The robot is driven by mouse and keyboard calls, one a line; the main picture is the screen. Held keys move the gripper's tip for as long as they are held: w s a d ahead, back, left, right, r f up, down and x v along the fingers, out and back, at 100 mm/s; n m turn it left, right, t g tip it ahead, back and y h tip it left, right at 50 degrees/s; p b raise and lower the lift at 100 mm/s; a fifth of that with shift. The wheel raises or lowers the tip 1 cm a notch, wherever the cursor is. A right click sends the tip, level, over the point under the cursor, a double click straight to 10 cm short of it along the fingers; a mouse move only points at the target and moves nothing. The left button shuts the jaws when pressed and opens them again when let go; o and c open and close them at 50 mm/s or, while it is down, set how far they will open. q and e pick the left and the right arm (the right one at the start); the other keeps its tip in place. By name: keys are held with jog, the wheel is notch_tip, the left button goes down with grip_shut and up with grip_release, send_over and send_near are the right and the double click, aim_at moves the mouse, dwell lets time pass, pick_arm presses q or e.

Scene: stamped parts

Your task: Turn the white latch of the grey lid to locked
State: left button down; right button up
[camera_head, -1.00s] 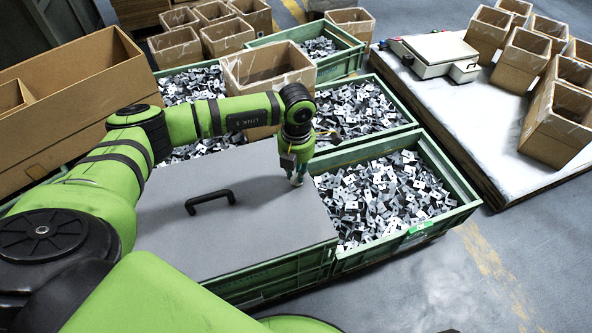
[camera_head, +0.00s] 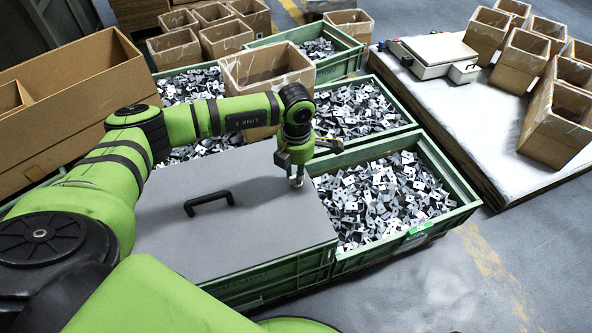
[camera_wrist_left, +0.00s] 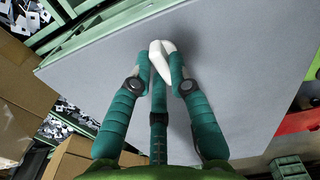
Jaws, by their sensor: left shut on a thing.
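The grey lid (camera_head: 255,235) lies flat over a green crate, with a black handle (camera_head: 208,203) near its middle. The lid also fills much of the left wrist view (camera_wrist_left: 235,75). The white latch (camera_wrist_left: 161,47) is near the lid's edge, between the teal fingers of my left gripper (camera_wrist_left: 161,62). That gripper is shut on the latch. In the head view my left gripper (camera_head: 296,180) points down at the lid's far right corner, where the latch is mostly hidden. I cannot tell from the latch's angle whether it is locked. My right gripper is not in view.
Open green crates of stamped parts (camera_head: 380,195) stand right of and behind the lid. A cardboard box (camera_head: 265,68) stands behind my left forearm. A large carton (camera_head: 75,95) is at the left. A pale-topped platform (camera_head: 450,120) with a scale (camera_head: 435,52) and boxes is at the right.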

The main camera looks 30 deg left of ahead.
pick_arm(q)
jog(key=c, duration=1.1)
grip_release()
jog(key=shift+c, duration=0.2)
notch_tip(320, 180, up, 12)
